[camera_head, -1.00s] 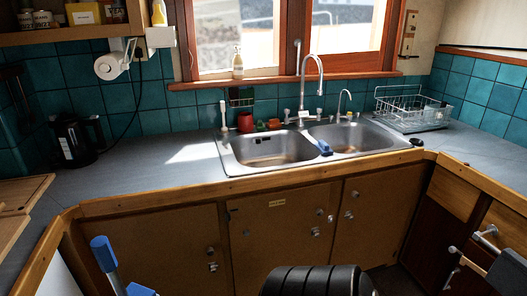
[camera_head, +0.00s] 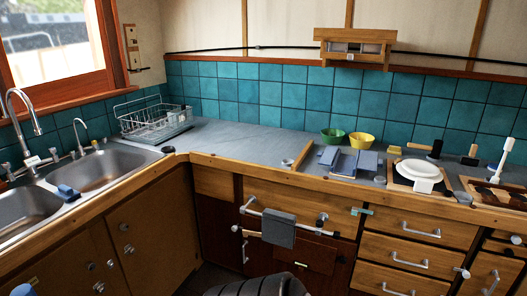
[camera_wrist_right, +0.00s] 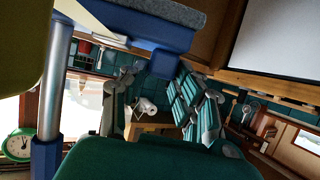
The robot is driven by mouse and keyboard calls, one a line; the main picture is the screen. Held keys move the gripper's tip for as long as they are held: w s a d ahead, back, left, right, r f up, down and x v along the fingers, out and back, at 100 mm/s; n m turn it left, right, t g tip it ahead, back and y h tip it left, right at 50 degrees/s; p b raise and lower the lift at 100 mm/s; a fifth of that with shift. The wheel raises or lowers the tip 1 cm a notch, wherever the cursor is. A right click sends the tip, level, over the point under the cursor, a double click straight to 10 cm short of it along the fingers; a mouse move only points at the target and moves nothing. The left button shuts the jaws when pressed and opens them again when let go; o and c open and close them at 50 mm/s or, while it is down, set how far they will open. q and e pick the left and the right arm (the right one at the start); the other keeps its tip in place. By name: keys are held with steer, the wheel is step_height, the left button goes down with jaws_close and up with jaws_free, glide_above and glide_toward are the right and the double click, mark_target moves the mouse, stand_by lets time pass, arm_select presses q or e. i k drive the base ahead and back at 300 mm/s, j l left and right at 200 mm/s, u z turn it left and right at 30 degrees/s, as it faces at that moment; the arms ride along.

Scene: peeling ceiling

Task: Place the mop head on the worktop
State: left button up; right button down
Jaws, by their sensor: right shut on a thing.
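The grey worktop (camera_head: 235,138) runs along the tiled wall in the head view, with a bare stretch between the dish rack and the bowls. In the right wrist view a blue mop head with a grey pad (camera_wrist_right: 160,30) fills the top, close to the camera. A silver pole (camera_wrist_right: 55,85) with a blue collar runs down the left side. My right gripper is shut on the mop head, though its fingers are hard to make out. A blue end (camera_head: 22,290) peeks in at the bottom left of the head view. My left gripper is not in view.
A wire dish rack (camera_head: 150,118) stands beside the double sink (camera_head: 95,168). Green (camera_head: 332,136) and yellow (camera_head: 361,140) bowls stand at the back. White plates (camera_head: 419,170) and a wooden tray (camera_head: 490,190) are right. A grey cloth (camera_head: 279,228) hangs on a front rail.

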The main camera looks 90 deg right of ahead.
mark_target(258, 153)
steer(key=k+l+z, duration=0.15)
steer(key=l, duration=0.2)
steer(key=k+l+z, duration=0.1)
steer(key=l, duration=0.25)
steer(key=k+l+z, duration=0.15)
steer(key=l, duration=0.25)
steer(key=k+l+z, duration=0.15)
steer(key=l, duration=0.25)
steer(key=k+l+z, duration=0.1)
steer(key=l, duration=0.3)
steer(key=k+l+z, duration=0.15)
steer(key=l, duration=0.3)
